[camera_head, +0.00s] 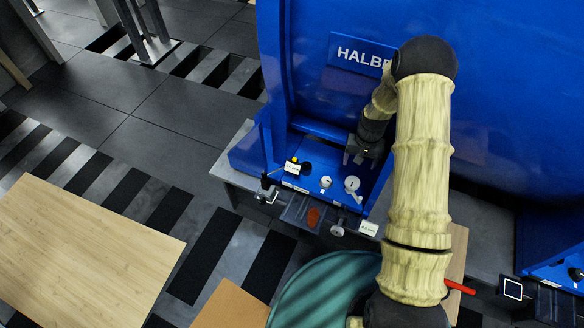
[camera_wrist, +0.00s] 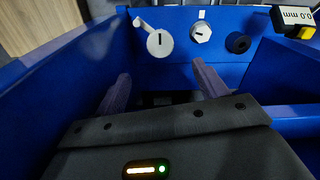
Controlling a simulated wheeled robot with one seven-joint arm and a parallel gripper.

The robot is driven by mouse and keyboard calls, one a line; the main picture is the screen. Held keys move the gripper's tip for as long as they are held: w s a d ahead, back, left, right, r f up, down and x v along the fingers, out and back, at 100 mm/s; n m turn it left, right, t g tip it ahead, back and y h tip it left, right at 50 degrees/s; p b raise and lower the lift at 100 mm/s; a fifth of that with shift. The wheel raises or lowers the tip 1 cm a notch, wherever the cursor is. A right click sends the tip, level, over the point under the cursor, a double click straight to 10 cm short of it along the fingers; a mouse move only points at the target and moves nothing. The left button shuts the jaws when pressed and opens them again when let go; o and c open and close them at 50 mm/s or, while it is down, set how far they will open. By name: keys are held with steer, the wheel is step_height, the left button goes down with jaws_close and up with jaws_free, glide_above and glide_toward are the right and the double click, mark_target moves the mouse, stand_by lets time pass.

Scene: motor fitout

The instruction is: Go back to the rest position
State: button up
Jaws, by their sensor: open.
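My gripper (camera_head: 354,158) hangs inside the blue machine's (camera_head: 300,60) recess, just behind its front control panel. In the wrist view my gripper (camera_wrist: 160,82) has its two fingers apart, with nothing visible between them. Beyond the fingers stands the blue panel with a round grey-white lever knob (camera_wrist: 160,43), a smaller white knob (camera_wrist: 201,33) and a black round part (camera_wrist: 238,43). The fingers look apart from these parts. My arm crosses the right half of the head view and hides part of the machine and its lettering.
A display box (camera_wrist: 294,20) reading "0.0 mm" sits on the panel edge. Blue walls close in on both sides of my gripper. A teal round surface (camera_head: 318,292), a wooden table (camera_head: 80,250) and a small tablet-like screen (camera_head: 512,288) stand nearby. Striped floor (camera_head: 215,250) lies at left.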

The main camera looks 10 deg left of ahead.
stand_by(0.4)
steer(key=s+r+n+t, duration=0.1)
steer(key=s+r, duration=1)
steer(key=r, duration=0.2)
steer(key=s+r+t, duration=0.2)
steer(key=s+r, duration=0.8)
steer(key=r, duration=0.3)
step_height(320, 180, up, 21)
steer(key=p, duration=2.2)
steer(key=shift+a, duration=0.2)
